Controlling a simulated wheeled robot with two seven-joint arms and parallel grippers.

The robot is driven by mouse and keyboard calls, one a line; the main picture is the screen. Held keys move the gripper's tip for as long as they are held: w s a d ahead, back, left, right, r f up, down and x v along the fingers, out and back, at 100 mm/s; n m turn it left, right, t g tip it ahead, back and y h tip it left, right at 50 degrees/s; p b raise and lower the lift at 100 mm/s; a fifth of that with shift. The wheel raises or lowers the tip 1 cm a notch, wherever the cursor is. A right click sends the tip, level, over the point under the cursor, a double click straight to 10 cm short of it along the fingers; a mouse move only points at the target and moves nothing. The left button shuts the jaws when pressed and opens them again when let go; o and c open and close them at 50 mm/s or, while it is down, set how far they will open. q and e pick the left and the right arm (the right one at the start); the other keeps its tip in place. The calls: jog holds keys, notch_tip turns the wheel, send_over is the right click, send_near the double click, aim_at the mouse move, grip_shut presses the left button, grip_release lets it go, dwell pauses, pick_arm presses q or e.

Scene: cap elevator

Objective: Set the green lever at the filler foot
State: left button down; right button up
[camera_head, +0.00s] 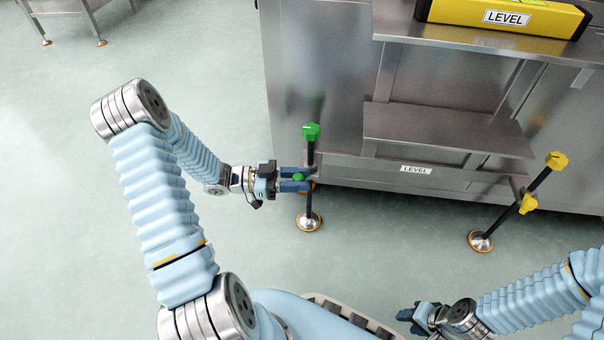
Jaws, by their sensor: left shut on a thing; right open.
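The green lever is a black upright rod with a green cap (311,131) on top, at the lower left of the steel machine. A smaller green part (298,177) shows between the fingers of my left gripper (300,180), partly hidden by them. My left gripper reaches in from the left and is shut on this green part, beside the black rod. Below it the rod runs down to a round metal foot (308,220) on the floor. My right gripper (408,318) is at the bottom, open and away from the machine; its fingertips are small in view.
The steel machine (440,180) bears a "LEVEL" label (415,169) and a shelf (440,128). A yellow level (505,16) lies on top. A tilted rod with a yellow cap (556,161) and yellow knob (527,203) stands over another foot (480,240). Floor in front is free.

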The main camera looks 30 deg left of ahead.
pick_arm(q)
jog(key=shift+a+m+g+h, duration=0.55)
jog(key=shift+m+g, duration=0.3)
jog(key=shift+g, duration=0.4)
jog(key=shift+a+m+g+h, duration=0.35)
jog(key=shift+a+m+g, duration=0.4)
jog(key=shift+g, duration=0.5)
jog(key=c, duration=0.8)
grip_release()
jog(key=shift+c, duration=0.2)
jog(key=v, duration=1.3)
jog(key=shift+a+p, duration=0.35)
jog(key=shift+p, duration=0.05)
